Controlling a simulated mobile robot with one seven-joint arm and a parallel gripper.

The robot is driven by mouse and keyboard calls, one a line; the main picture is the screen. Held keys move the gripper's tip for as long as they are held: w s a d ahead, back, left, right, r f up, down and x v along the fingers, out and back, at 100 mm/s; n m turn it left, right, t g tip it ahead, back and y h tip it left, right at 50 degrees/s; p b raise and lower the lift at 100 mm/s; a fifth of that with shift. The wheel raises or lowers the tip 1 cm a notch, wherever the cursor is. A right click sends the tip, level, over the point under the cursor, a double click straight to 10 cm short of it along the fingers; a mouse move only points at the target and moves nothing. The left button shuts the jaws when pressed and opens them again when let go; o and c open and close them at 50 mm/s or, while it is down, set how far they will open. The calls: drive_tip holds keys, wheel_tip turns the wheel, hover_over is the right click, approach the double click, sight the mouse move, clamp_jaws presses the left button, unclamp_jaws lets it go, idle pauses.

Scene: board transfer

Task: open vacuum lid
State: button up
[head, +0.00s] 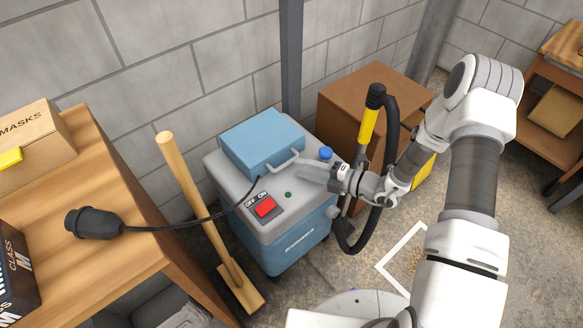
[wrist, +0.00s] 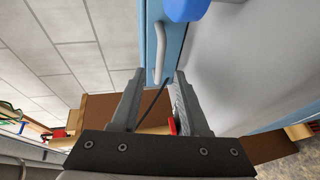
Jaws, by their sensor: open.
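The vacuum (head: 290,222) stands on the floor with a blue body and a grey top. Its blue lid (head: 258,142) looks closed, lying flat on the top. A pale handle (head: 283,164) sits on the lid's front side; in the wrist view the handle (wrist: 158,55) lines up with the gap between my fingertips. My gripper (head: 303,171) is open at the handle's right end; it also shows in the wrist view (wrist: 159,76). I cannot tell whether the handle lies between the fingers or just beyond them. No finger visibly touches it.
A blue cap (head: 325,153) stands on the vacuum's top close to my gripper. A red switch (head: 265,207) is at the front. A black hose with a yellow grip (head: 367,128) rises behind my wrist. A cable with a black plug (head: 95,223) crosses to the left bench (head: 115,205).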

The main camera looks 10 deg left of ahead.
drive_tip(key=shift+b+x, duration=0.4)
drive_tip(key=shift+x, duration=1.7)
clamp_jaws()
